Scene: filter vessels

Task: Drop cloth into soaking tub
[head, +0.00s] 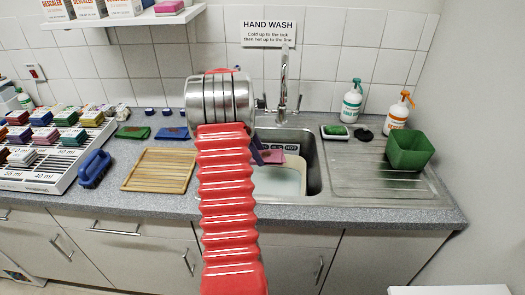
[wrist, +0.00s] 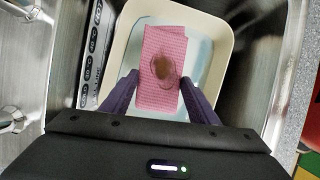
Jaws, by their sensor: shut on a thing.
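The pink cloth (wrist: 160,45) has a brown stain in its middle and is folded flat. My gripper (wrist: 158,82) is shut on it, with one dark purple finger at each side edge. In the head view the cloth (head: 271,157) shows small beside my gripper (head: 257,154), partly hidden by my red arm. The cream soaking tub (wrist: 224,45) stands in the sink with pale bluish liquid in it. The cloth is over the tub's opening; its exact height above the liquid is hard to tell. The tub (head: 290,183) also shows in the head view.
The steel sink (head: 313,165) surrounds the tub, with a tall tap (head: 283,85) behind. A green bin (head: 410,150) and two spray bottles stand on the right. A labelled strip (wrist: 90,50) runs beside the tub.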

